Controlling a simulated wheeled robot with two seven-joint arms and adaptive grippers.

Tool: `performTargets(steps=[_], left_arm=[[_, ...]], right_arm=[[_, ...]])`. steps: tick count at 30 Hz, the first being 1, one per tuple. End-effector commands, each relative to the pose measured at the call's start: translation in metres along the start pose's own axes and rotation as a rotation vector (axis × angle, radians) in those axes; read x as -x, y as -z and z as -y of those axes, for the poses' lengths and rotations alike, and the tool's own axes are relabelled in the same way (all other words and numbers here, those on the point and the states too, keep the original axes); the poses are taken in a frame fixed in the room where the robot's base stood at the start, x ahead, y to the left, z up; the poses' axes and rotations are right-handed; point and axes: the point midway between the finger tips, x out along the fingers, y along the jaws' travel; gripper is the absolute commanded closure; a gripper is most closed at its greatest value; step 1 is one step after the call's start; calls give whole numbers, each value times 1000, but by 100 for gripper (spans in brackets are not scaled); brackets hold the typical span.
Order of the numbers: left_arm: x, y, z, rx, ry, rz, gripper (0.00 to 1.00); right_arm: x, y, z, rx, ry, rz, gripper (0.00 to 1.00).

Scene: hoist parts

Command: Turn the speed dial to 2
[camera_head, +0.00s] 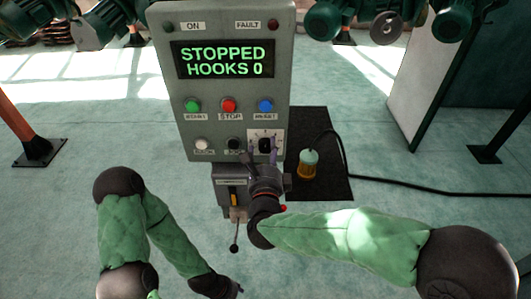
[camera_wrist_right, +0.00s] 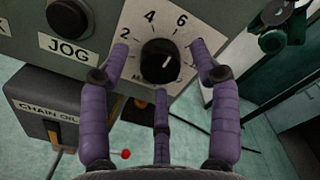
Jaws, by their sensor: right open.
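The speed dial (camera_wrist_right: 158,62) is a round black knob on a pale plate at the panel's lower right. In the right wrist view its white mark tilts up and right, away from the printed 2 and roughly toward the 6 side. It also shows, partly covered, in the head view (camera_head: 265,145). My right gripper (camera_wrist_right: 160,70) is open, its purple fingers spread around the dial: one to the left near the 2, one to the right, one below. I cannot tell whether any finger touches the knob.
The grey control panel (camera_head: 222,110) has a display (camera_head: 224,58) reading "STOPPED HOOKS 0". Green, red and blue buttons sit above the dial row. The JOG button (camera_wrist_right: 70,17) is left of the dial.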

Motion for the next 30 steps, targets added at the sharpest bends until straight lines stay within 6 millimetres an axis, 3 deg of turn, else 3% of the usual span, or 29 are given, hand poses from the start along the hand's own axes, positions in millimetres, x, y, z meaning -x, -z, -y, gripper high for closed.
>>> performTargets(steps=[9,11,15,16,30], left_arm=[[0,0,0,0,0,0,60],[0,0,0,0,0,0,60],[0,0,0,0,0,0,60],[0,0,0,0,0,0,60],[-1,0,0,0,0,0,60]], right_arm=[[-3,0,0,0,0,0,37],[-3,0,0,0,0,0,51],[-3,0,0,0,0,0,91],[-2,0,0,0,0,0,94],[-2,0,0,84,-1,0,94]])
